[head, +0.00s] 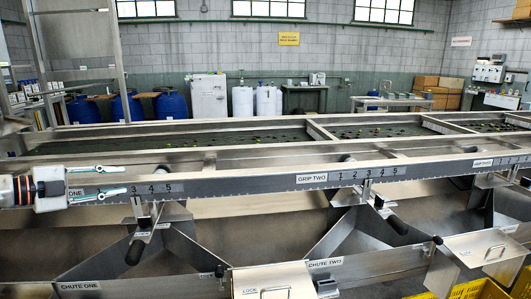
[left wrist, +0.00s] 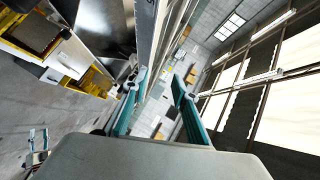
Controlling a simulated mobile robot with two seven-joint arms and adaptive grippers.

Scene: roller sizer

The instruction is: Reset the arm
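My left gripper (head: 123,180) comes in from the left in the head view, in front of the long metal rail. Its two teal fingers are apart with nothing between them. In the left wrist view the gripper (left wrist: 160,85) also shows open and empty, pointing along the rail. My right gripper is not in the head view. A small two-pronged shape at the lower left of the left wrist view may be it, but is too small to judge.
The numbered rail (head: 235,185) of the sizer runs across, close behind my left gripper. Sliding handles (head: 134,252) and the chutes labelled ONE and TWO (head: 325,263) lie below. Yellow crates (head: 478,290) stand at the lower right. Blue barrels (head: 171,106) stand far behind.

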